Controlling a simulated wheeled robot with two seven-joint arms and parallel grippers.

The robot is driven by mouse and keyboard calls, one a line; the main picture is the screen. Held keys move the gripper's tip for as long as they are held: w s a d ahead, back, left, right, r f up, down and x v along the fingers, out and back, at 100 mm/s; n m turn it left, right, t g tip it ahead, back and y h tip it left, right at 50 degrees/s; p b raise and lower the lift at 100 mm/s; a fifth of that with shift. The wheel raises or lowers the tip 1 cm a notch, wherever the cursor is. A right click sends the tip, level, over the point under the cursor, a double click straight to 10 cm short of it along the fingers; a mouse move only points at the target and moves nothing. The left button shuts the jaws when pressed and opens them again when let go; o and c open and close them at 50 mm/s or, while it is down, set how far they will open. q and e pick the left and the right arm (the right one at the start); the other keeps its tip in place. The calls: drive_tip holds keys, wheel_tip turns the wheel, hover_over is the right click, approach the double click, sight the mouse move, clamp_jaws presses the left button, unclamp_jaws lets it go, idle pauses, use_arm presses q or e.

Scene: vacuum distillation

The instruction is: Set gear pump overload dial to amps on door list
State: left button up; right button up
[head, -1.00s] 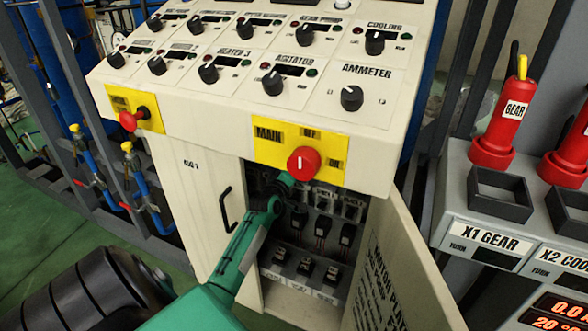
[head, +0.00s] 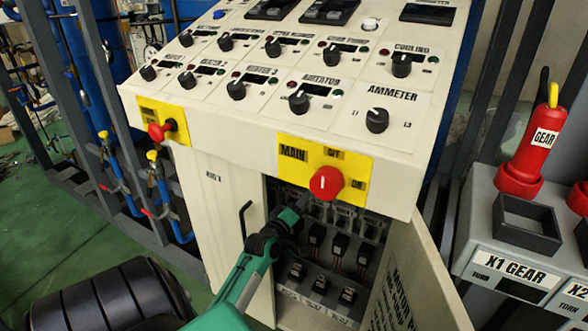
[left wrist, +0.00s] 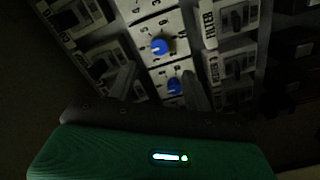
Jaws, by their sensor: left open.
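My left gripper (head: 288,222) is inside the open lower compartment of the control cabinet, below the red main switch. It is open, and its fingertips are hard to make out. In the left wrist view, two blue dials with pale pointers, an upper one (left wrist: 161,46) and a lower one (left wrist: 174,85), sit on light grey units close ahead of the gripper. I cannot read their settings or tell which belongs to the gear pump. The open cabinet door (head: 398,285) carries printed lettering on its inner face, too small to read fully. My right gripper is out of view.
The red main switch (head: 326,183) juts out just above the opening. The door stands open at the right. Black components (head: 315,238) fill the compartment. A red emergency knob (head: 158,131) is at upper left. A grey X1 gear station (head: 505,262) stands at right.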

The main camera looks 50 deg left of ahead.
use_arm(q)
drive_tip(key=shift+v, duration=1.55)
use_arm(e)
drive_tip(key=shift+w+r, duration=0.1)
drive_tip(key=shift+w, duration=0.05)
